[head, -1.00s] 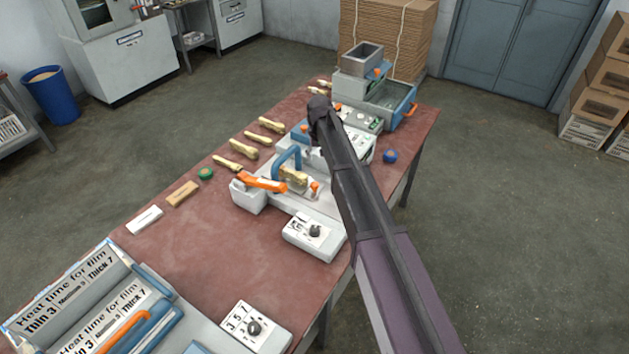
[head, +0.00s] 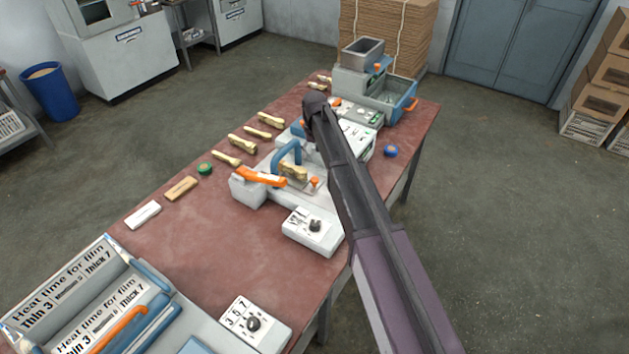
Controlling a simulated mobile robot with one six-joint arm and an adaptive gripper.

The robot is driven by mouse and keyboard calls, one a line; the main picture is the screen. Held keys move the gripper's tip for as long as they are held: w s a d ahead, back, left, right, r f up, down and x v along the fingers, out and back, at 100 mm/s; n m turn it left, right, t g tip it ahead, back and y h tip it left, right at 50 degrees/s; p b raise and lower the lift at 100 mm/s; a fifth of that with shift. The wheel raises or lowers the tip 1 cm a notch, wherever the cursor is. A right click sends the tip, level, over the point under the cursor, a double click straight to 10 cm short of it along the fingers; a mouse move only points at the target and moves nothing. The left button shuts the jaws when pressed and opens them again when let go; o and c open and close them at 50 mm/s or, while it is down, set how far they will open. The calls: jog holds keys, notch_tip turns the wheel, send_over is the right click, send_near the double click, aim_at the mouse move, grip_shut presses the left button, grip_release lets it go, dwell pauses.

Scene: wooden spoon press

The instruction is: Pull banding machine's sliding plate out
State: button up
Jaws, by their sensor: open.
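A pale grey machine stands mid-table with an orange lever (head: 262,177), a blue arched handle (head: 287,157) and a bundle of wooden spoons (head: 293,171) on it. A white-topped machine (head: 358,134) stands just behind it, partly covered by my arm. I cannot tell for sure which one is the banding machine, and I cannot make out its sliding plate. My gripper (head: 309,146) is open, low beside the white-topped machine and behind the blue handle. My wrist hides most of it, and I cannot tell whether it touches anything.
Several spoon bundles (head: 243,142) line the table's left side, with a green roll (head: 205,168) nearby. A control box (head: 314,232) stands in front. A blue roll (head: 391,150) lies near the right edge. A hopper machine with a blue tray (head: 396,97) stands at the back.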

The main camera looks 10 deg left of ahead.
aim_at(315, 179)
jog(key=shift+f+b, duration=5.75)
jog(key=shift+f, duration=0.25)
grip_shut()
